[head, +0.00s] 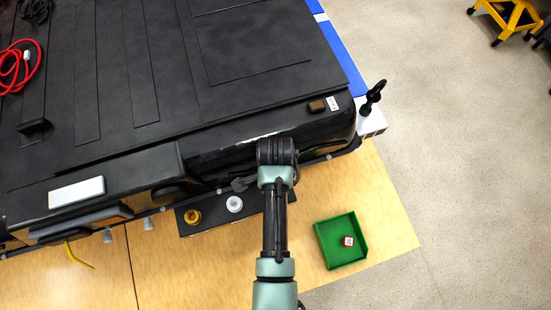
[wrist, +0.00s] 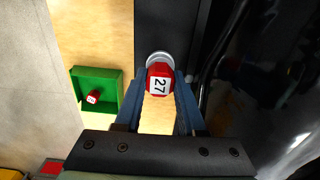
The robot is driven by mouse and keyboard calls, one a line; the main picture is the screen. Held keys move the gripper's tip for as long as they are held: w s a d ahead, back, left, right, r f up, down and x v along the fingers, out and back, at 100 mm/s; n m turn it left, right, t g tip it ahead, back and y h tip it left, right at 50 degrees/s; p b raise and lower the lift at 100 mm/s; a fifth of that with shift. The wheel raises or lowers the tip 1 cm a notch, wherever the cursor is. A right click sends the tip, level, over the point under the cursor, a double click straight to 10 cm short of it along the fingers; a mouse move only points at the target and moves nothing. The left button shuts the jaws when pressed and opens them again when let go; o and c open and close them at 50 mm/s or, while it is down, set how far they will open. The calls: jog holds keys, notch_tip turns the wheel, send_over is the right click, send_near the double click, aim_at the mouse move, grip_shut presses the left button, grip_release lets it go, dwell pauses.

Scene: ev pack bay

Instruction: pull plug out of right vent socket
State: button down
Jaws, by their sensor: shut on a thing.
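A red plug (wrist: 160,79) with a white label reading 27 is held between the two blue-grey fingers of my gripper (wrist: 160,88) in the wrist view. A pale round ring (wrist: 158,57) shows right behind the plug, against a dark surface. I cannot tell whether the plug is still seated in it or just clear of it. In the head view my gripper and this plug are hidden under my arm, at the front side of the black battery pack (head: 150,80). The right vent socket is not clearly visible there.
A green tray (head: 325,243) holding another red plug (head: 348,241) stands on the wooden table (head: 385,205), right of my arm.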

jog(key=shift+r+p, duration=0.4)
jog(key=shift+p, duration=0.05)
dwell(0.3)
jog(key=shift+r+p, duration=2.4)
jog(key=shift+p, duration=0.1)
